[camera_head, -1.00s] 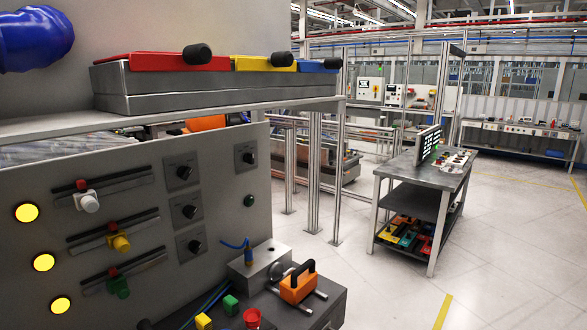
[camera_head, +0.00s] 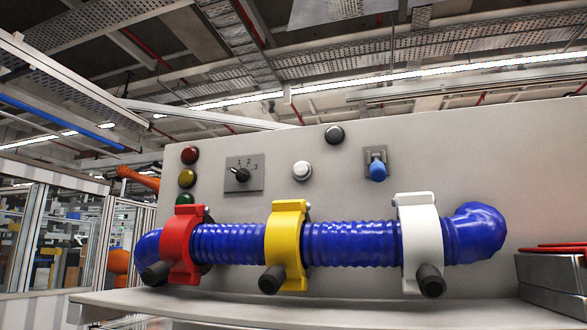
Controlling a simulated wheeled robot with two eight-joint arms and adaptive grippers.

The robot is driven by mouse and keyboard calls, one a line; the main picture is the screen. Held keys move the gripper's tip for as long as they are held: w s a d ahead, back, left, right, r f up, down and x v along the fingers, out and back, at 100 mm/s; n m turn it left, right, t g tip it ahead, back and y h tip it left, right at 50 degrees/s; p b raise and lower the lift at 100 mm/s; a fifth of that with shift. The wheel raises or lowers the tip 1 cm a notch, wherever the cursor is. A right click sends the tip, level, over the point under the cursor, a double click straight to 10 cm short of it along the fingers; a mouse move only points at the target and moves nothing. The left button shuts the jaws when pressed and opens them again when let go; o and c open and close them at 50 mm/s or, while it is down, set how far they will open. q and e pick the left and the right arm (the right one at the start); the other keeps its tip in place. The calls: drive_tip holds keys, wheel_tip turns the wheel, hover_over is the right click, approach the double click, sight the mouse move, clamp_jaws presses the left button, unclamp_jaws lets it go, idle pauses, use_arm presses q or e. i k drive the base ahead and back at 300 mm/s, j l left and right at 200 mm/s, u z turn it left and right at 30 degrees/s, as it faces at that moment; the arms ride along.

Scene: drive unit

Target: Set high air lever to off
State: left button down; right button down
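No part in view carries a readable "high air" label, so I cannot tell for certain which lever it is. A blue corrugated hose (camera_head: 350,243) runs across the grey panel. Around it sit a red clamp (camera_head: 181,245), a yellow clamp (camera_head: 287,240) and a white clamp (camera_head: 420,240), each with a black-tipped handle at its lower front. A blue toggle lever (camera_head: 377,171) is on the panel above the hose and appears to hang down. At the right edge, part of a red lever (camera_head: 555,249) lies on a grey box (camera_head: 550,285). Neither gripper is in view.
The panel (camera_head: 480,150) also carries a rotary selector (camera_head: 243,174) marked 1, 2, 3, a white button (camera_head: 302,170), a black button (camera_head: 335,135) and red, yellow and green lamps. A grey shelf (camera_head: 320,312) runs below the hose. Framed cells stand at left.

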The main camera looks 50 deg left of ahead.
sight(378, 174)
drive_tip(key=j+u, duration=0.2)
drive_tip(key=u, duration=0.7)
